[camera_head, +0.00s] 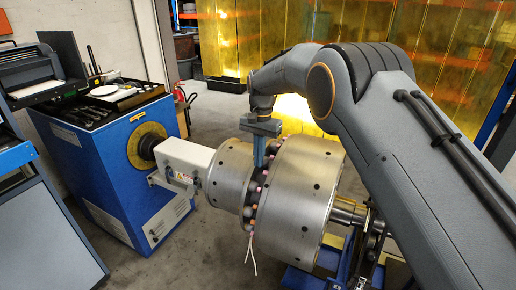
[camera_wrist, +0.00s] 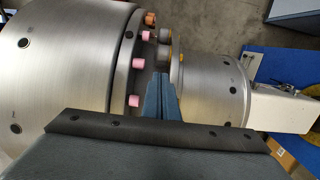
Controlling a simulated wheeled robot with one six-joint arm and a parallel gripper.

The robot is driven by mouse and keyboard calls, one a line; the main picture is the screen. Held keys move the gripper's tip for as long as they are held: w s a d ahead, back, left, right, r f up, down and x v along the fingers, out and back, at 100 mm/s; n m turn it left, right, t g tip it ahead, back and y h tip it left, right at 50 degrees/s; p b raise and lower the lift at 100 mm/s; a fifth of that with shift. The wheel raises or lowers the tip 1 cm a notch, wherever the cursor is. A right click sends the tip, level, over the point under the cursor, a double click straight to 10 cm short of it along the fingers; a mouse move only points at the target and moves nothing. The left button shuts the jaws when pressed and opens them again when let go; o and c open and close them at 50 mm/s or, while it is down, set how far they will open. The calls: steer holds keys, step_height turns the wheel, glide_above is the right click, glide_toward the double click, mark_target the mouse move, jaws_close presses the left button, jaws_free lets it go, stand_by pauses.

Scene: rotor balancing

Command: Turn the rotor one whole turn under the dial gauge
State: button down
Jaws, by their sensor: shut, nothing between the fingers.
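The rotor is a brushed-metal body lying level, with a large drum (camera_head: 305,200) and a smaller drum (camera_head: 228,178). A dark ring of bolts with pink and orange caps sits between them; the pink caps (camera_wrist: 135,100) also show in the wrist view. My gripper (camera_head: 259,162) comes down from above into the gap between the drums, at the bolt ring. In the wrist view my gripper's blue fingers (camera_wrist: 159,84) are together with nothing held, beside the capped bolts. I cannot tell whether they touch a bolt. I cannot make out a dial gauge in either view.
A white housing (camera_head: 184,164) joins the rotor's left end to a blue machine cabinet (camera_head: 110,160). A tray of tools (camera_head: 125,93) lies on the cabinet. Pale strands (camera_head: 252,256) hang below the bolt ring. A yellow curtain (camera_head: 350,25) stands behind. Open floor lies at the front left.

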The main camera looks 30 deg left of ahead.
mark_target(258, 171)
steer(key=shift+s+f+p, duration=0.15)
steer(key=shift+f+p, duration=0.3)
steer(key=shift+f, duration=0.85)
steer(key=shift+s+f+p, duration=0.15)
steer(key=shift+f+p, duration=0.25)
steer(key=shift+f, duration=0.85)
